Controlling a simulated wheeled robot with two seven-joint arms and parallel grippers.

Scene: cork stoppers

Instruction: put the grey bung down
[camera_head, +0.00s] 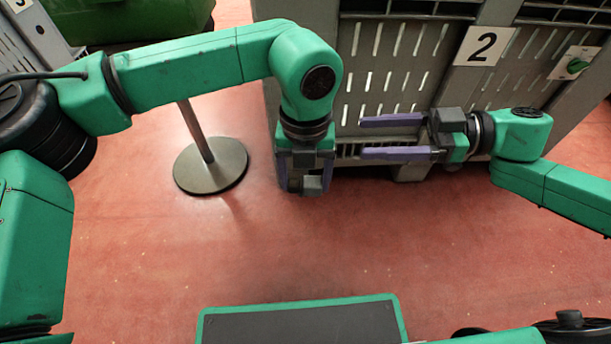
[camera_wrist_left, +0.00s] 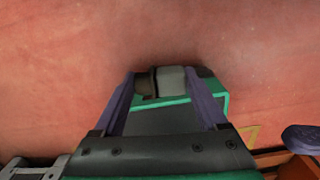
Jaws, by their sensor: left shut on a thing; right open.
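My left gripper (camera_head: 305,187) points down in front of the grey crate, above the red floor. It is shut on the grey bung (camera_head: 312,185), which shows as a small grey piece low between the fingers. In the left wrist view the grey bung (camera_wrist_left: 172,82) lies between the purple fingertips, with a darker part at its left. The fingers hide its sides. My right gripper (camera_head: 395,137) is open and empty, its two purple fingers pointing left in front of the crate.
A large grey slatted crate (camera_head: 400,60) with a "2" label (camera_head: 484,46) stands behind both grippers. A metal post on a round base (camera_head: 211,166) stands on the floor to the left. A green bin (camera_head: 130,18) is at the back left. The red floor (camera_head: 300,250) in front is clear.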

